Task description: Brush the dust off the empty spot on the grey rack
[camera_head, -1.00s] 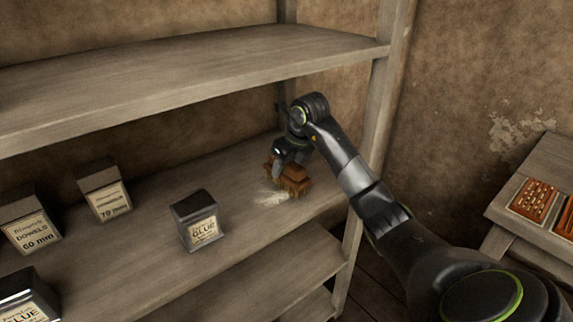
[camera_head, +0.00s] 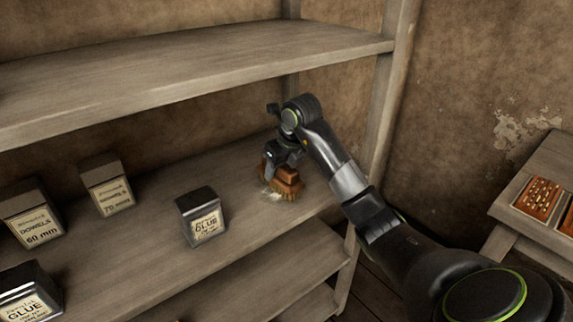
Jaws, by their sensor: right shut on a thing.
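The grey rack (camera_head: 150,222) is a wooden shelf unit, and its middle shelf spans the left of the head view. My right gripper (camera_head: 279,160) is shut on a brown brush (camera_head: 286,179) near the shelf's right end. The brush bristles are down at the shelf surface. A pale patch of dust (camera_head: 272,194) shows at the brush's front left edge; the brush hides part of the spot. My left gripper does not show.
A glue box (camera_head: 200,217) stands on the shelf left of the brush. Two dowel boxes (camera_head: 31,216) (camera_head: 107,187) and another glue box (camera_head: 27,294) stand further left. An upper shelf (camera_head: 190,80) hangs above. A right-hand table (camera_head: 552,170) holds trays.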

